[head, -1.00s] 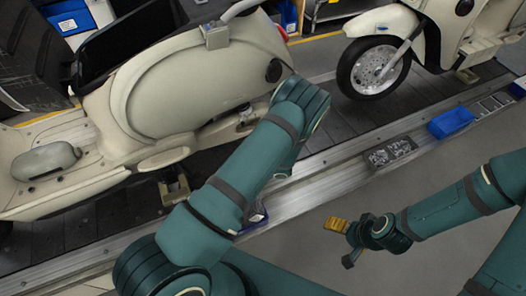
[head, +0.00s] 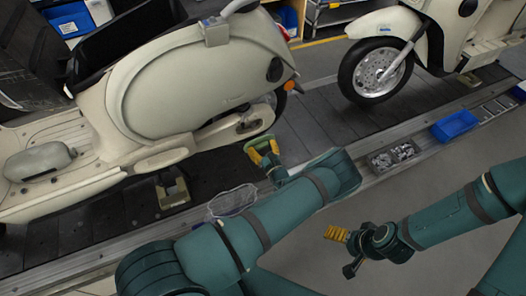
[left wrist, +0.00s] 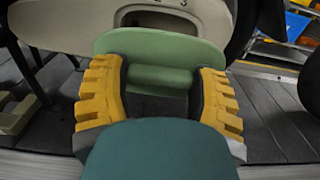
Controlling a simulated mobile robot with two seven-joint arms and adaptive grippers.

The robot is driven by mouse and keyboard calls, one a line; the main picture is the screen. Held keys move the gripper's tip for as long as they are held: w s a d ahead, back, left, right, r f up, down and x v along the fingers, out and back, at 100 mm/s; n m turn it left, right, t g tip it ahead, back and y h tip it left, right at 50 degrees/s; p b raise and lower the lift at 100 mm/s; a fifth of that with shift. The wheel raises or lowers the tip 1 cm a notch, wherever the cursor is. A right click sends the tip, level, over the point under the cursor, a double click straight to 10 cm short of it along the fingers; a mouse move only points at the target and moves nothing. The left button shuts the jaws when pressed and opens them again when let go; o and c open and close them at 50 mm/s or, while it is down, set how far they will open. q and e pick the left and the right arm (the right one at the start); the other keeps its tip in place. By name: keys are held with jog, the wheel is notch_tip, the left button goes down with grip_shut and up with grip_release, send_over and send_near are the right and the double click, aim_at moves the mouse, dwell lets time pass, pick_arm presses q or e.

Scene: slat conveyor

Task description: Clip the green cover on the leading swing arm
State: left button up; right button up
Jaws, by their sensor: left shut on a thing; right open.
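In the left wrist view the green cover (left wrist: 165,55) sits between both yellow fingers of the left gripper (left wrist: 160,95). The swing arm (head: 232,128) is a cream part low at the scooter's rear; the cover is apart from it in the head view. In the left wrist view the swing arm (left wrist: 130,14) shows behind the cover, partly hidden by it. My right gripper (head: 345,250) is open and empty over the floor.
The cream scooter (head: 180,80) stands on the dark slat conveyor (head: 310,120). A second scooter (head: 430,35) stands behind it at the right. A clear mesh-like basket (head: 232,203), a grey parts tray (head: 393,157) and a blue bin (head: 454,124) line the conveyor rail.

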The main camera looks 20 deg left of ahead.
pick_arm(q)
jog(key=b+x, duration=0.2)
jog(key=x, duration=0.4)
jog(key=shift+a, duration=0.15)
jog(key=shift+w, duration=0.1)
jog(key=shift+b+x, duration=0.65)
jog(key=shift+x, duration=0.85)
dwell(0.9)
jog(key=o, duration=1.1)
jog(key=shift+o, duration=0.2)
jog(key=v, duration=1.2)
